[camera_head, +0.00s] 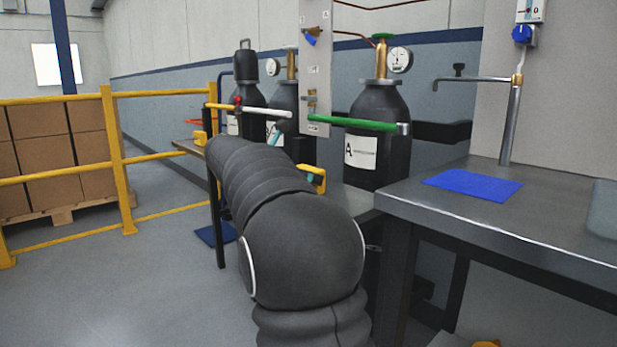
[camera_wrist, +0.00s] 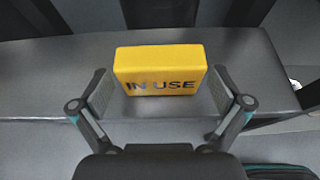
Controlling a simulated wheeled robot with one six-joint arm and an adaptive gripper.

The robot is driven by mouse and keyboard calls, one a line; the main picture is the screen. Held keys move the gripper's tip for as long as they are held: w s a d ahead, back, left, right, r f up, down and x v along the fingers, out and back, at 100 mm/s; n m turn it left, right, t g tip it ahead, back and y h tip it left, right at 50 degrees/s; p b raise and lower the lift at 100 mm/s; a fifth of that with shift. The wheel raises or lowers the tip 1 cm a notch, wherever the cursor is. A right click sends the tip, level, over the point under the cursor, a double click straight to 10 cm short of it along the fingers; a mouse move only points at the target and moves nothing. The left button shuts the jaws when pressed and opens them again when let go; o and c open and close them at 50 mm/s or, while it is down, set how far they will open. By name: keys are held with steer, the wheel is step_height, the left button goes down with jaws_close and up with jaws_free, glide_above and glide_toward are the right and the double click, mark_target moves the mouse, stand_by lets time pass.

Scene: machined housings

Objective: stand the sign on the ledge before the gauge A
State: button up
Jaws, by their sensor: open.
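The yellow sign, lettered IN USE (camera_wrist: 160,68), stands on the grey ledge (camera_wrist: 45,80) in the wrist view. My gripper (camera_wrist: 160,84) is open, with one finger on each side of the sign and gaps visible between. In the head view my arm hides most of the gripper; a yellow piece (camera_head: 318,182), seemingly the sign, shows past the arm, close to cylinder A. Gauge A (camera_head: 400,60) is a round white dial on top of the dark cylinder labelled A (camera_head: 385,112), behind the green-handled bar.
Another dark cylinder (camera_head: 284,97) with its own gauge (camera_head: 244,66) stands left of cylinder A. A second yellow piece (camera_head: 200,139) sits at the ledge's left end. A workbench (camera_head: 465,215) with a blue mat (camera_head: 473,186) is at right. Yellow railings (camera_head: 118,160) stand at left.

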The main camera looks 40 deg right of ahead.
steer(key=p+v, duration=0.1)
steer(key=v, duration=0.9)
steer(key=shift+s+a+r, duration=0.1)
steer(key=s+a+f+m+t+y, duration=0.2)
steer(key=s+a+f+m+y, duration=0.4)
steer(key=s, duration=0.8)
steer(key=s+a+f+m+t+y, duration=0.2)
steer(key=s+a+f+m+y, duration=0.5)
steer(key=s+a+f+m, duration=0.5)
steer(key=s+a+f, duration=0.3)
steer(key=a+f, duration=0.1)
steer(key=f, duration=0.1)
steer(key=shift+a+m+t+y, duration=0.25)
steer(key=shift+m+t+y, duration=0.05)
steer(key=shift+m, duration=0.1)
step_height(320, 180, up, 5)
steer(key=p, duration=0.5)
steer(key=shift+f, duration=0.15)
